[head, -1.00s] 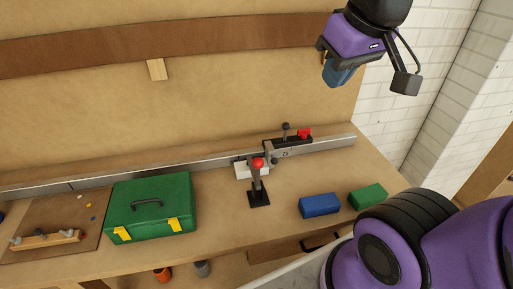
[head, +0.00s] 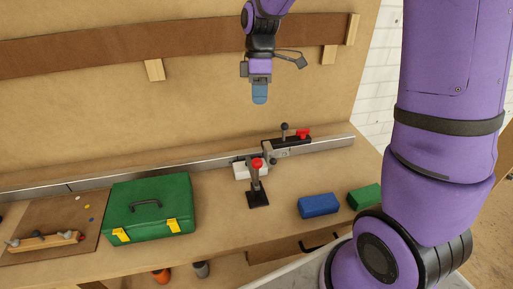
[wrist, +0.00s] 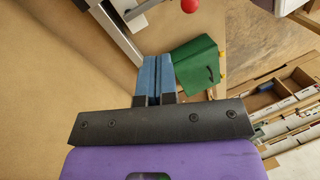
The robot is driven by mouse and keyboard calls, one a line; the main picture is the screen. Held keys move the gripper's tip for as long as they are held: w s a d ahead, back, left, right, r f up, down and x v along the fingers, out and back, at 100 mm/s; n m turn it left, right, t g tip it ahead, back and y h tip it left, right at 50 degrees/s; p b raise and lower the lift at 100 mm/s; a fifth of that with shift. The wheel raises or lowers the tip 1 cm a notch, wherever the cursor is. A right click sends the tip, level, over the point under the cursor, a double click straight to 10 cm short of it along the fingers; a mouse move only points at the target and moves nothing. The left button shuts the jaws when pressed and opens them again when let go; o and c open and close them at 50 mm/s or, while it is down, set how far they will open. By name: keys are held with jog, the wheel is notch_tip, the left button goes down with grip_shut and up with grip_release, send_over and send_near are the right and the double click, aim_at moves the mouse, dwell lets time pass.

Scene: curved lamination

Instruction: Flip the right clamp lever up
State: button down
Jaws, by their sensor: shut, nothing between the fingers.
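A clamp-like device with a dark upright arm and a red ball knob (head: 257,163) stands on a black base (head: 258,199) on the bench, in the middle of the head view. The red knob also shows at the top edge of the wrist view (wrist: 190,5). To its right, a black block on the rail carries a red lever (head: 303,133) and a black-knobbed post (head: 285,126). I cannot tell which is the right clamp lever. My gripper (head: 260,99) is shut and empty, pointing down above the rail, apart from both. Its blue fingers (wrist: 153,62) touch each other.
A metal rail (head: 110,178) runs along the back of the bench. A green case (head: 150,218) stands left, and blue (head: 319,205) and green (head: 365,196) blocks lie right. A curved brown strip (head: 110,51) spans the backboard, above wooden blocks (head: 154,70).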

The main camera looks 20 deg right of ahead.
aim_at(252, 162)
jog(key=f, duration=0.1)
jog(key=w, duration=0.1)
jog(key=f+n, duration=0.1)
jog(key=shift+w+a+f+g, duration=0.15)
jog(key=shift+w+f+g, duration=0.1)
jog(key=shift+f+g, duration=0.1)
jog(key=shift+f, duration=0.1)
jog(key=s+a+f, duration=0.2)
jog(key=s+f, duration=0.4)
jog(key=f, duration=0.4)
jog(key=shift+s+a, duration=0.15)
jog(key=shift+a, duration=0.25)
